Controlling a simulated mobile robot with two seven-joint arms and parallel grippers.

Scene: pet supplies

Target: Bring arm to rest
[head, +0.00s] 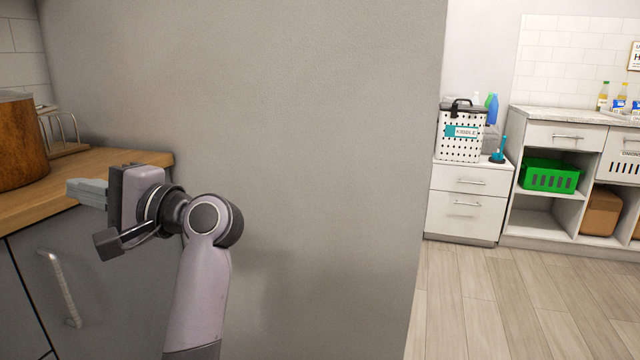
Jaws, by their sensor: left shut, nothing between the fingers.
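My left arm rises from the bottom of the head view and bends at the wrist toward the left. My left gripper (76,189) is shut and empty. It points left, at the height of the wooden counter (120,170) and in front of its edge. I cannot tell whether it touches the counter. My right gripper is not in view.
A large grey wall panel (300,130) stands close behind my arm. A brown pot (20,143) and a wire rack (64,133) are on the counter. A drawer handle (62,289) sticks out below. At right are a kibble bin (461,145), a green basket (549,176) and clear floor (510,300).

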